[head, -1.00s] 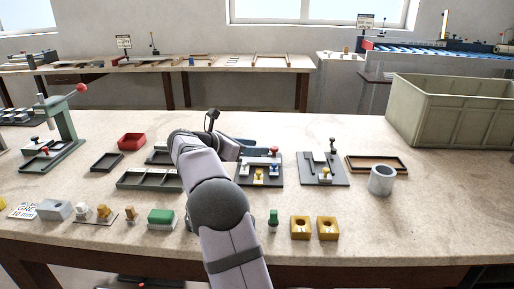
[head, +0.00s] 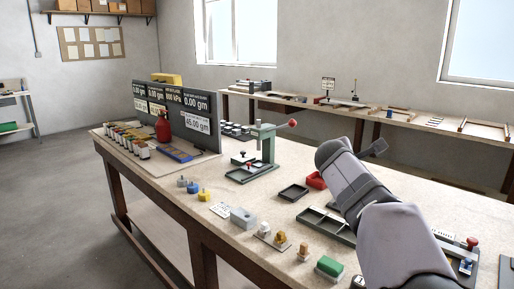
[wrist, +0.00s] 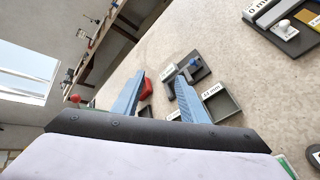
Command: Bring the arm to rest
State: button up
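My arm (head: 395,225) reaches in from the lower right of the head view, over the workbench. Its end points away, and the fingers are hidden there. In the wrist view my gripper (wrist: 160,80) shows two blue fingers spread apart with nothing held between them. Beyond the fingertips are a dark fixture (wrist: 190,72), a red tray (wrist: 146,89) and a dark tray (wrist: 222,104) with a label. The fingers appear above the bench and clear of these things, though the exact height cannot be told.
Open floor (head: 60,200) lies to the left.

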jog(key=w+a+f+m+y+p, duration=0.1)
jog(key=a+f+m+y, duration=0.2)
jog(key=a, duration=0.8)
jog(key=w+a+f+y, duration=0.1)
jog(key=a+f+y, duration=0.25)
jog(key=a, duration=0.75)
jog(key=w+a+f+m+y+p, duration=0.1)
jog(key=a+f+m+y, duration=0.2)
jog(key=a, duration=0.8)
jog(key=s+a+f+m+g+y, duration=0.1)
jog(key=s+a+f+m, duration=0.1)
jog(key=f, duration=0.2)
jog(key=s+a+f+m, duration=0.1)
jog(key=s+a+f, duration=0.2)
jog(key=f, duration=0.1)
jog(key=s+d+f+m+g+h+b, duration=0.3)
jog(key=s+d+f+m+g, duration=0.25)
jog(key=s+d+f, duration=0.95)
jog(key=s+d+f+m+g+b, duration=0.15)
jog(key=s+d, duration=0.35)
jog(key=s, duration=0.5)
jog(key=s+d+f+m+g, duration=0.1)
jog(key=s+d+f+g, duration=0.15)
jog(key=s+d, duration=0.45)
notch_tip(320, 180, up, 21)
jog(key=s+a+p, duration=0.1)
jog(key=s+p, duration=0.1)
jog(key=p, duration=2)
jog(key=shift+s+a+r, duration=0.15)
jog(key=shift+s+a, duration=0.25)
